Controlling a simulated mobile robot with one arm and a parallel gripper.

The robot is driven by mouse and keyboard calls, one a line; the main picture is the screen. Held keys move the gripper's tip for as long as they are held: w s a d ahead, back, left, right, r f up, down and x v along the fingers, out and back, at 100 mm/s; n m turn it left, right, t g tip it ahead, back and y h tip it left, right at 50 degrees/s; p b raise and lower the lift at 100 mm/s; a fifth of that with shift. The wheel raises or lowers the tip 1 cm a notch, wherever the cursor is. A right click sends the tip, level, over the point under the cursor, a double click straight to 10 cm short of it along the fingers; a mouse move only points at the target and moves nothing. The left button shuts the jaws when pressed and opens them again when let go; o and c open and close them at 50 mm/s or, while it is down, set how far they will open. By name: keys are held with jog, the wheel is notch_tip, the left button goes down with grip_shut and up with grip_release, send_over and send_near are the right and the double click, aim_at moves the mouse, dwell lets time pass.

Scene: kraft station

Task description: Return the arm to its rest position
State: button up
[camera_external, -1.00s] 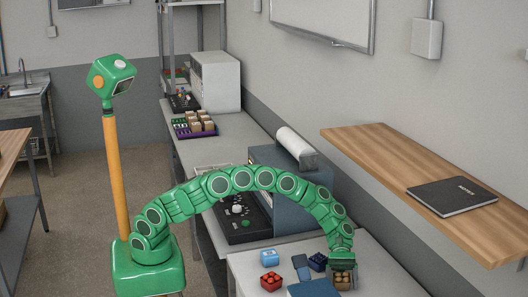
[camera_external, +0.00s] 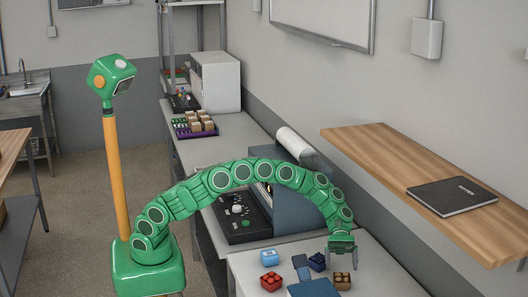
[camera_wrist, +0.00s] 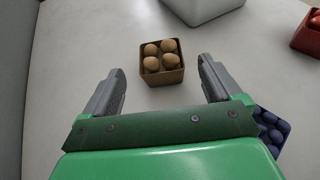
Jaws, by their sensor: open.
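My green arm arches from its base over the blue-grey machine to the near table. My gripper (camera_external: 342,258) hangs above the table's right part with its fingers apart and nothing between them. In the wrist view my gripper (camera_wrist: 160,90) also shows two spread grey fingers. A brown box with several round tan items (camera_external: 342,281) stands on the table just below the gripper. In the wrist view the brown box (camera_wrist: 162,66) lies beyond the fingertips, apart from them.
A dark blue box (camera_external: 317,262), a red box (camera_external: 271,282), a light blue box (camera_external: 269,257) and a blue flat item (camera_external: 314,289) lie nearby. A wooden shelf (camera_external: 380,165) with a dark notebook (camera_external: 452,196) juts from the right wall. The blue-grey machine (camera_external: 285,205) stands under my arm.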

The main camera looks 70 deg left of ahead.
jog(key=shift+w+a+r, duration=0.1)
jog(key=shift+a, duration=0.05)
dwell(0.5)
jog(key=s+a+r+m+y, duration=0.3)
jog(key=s+a+r+m, duration=0.15)
jog(key=s+r, duration=0.5)
jog(key=s+a+r+m+y, duration=0.2)
jog(key=s+a+r+m, duration=0.25)
jog(key=s+r, duration=0.5)
jog(key=s+a+f+m+t+y, duration=0.1)
jog(key=s+a+f+m+y, duration=0.1)
jog(key=s+a, duration=1.1)
jog(key=s+a+f+m+t+y, duration=0.2)
jog(key=s+a+y, duration=0.3)
jog(key=s+a, duration=0.8)
jog(key=a+f, duration=0.1)
jog(key=a, duration=0.2)
jog(key=shift+s+f+m, duration=0.3)
jog(key=shift+s+f, duration=0.1)
